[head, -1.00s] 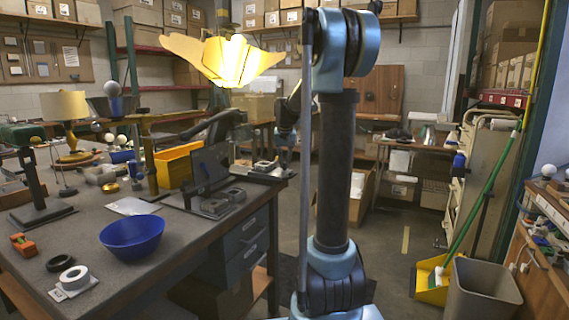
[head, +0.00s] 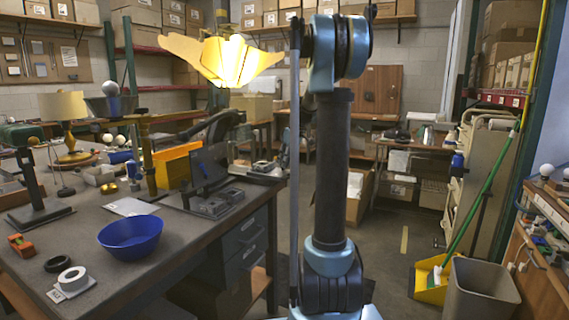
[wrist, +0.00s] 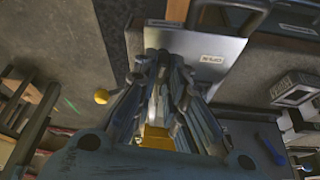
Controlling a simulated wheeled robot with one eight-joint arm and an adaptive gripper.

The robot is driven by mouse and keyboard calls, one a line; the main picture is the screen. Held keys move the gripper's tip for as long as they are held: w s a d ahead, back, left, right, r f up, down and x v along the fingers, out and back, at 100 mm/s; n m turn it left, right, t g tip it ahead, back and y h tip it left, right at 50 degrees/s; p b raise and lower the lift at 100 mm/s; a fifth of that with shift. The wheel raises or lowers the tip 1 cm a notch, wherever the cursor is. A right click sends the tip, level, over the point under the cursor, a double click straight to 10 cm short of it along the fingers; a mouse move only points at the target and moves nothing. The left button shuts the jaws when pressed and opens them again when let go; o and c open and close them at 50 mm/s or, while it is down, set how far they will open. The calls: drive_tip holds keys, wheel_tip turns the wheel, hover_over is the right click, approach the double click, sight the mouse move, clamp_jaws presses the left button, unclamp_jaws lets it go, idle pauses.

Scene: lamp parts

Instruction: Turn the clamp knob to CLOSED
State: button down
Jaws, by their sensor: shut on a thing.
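In the wrist view my gripper (wrist: 165,62) reaches to a pale metal plate (wrist: 221,62). Its fingers are closed together on a small part, which I take to be the clamp knob; the fingers hide nearly all of it. A white label (wrist: 212,58) with dark letters sits on the plate to the right of the fingertips; it is too small and turned to read surely. In the head view a dark upright panel (head: 209,165) stands on the workbench. My arm's column blocks part of that view, and the grip itself cannot be made out there.
The workbench (head: 150,285) carries a blue bowl (head: 130,237), a white tape roll (head: 72,279), an orange clamp-like piece (head: 21,245) and a yellow bin (head: 176,166). A yellow-shaded lamp (head: 64,108) stands behind. The floor right of my arm is mostly clear up to a grey bin (head: 480,287).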

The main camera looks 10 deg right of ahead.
drive_tip(key=shift+n+y, duration=0.3)
drive_tip(key=shift+n, duration=0.5)
drive_tip(key=shift+g, duration=0.3)
drive_tip(key=c, duration=1.6)
unclamp_jaws()
drive_tip(key=shift+c, duration=0.2)
drive_tip(key=v, duration=1.2)
drive_tip(key=shift+w+a, duration=0.1)
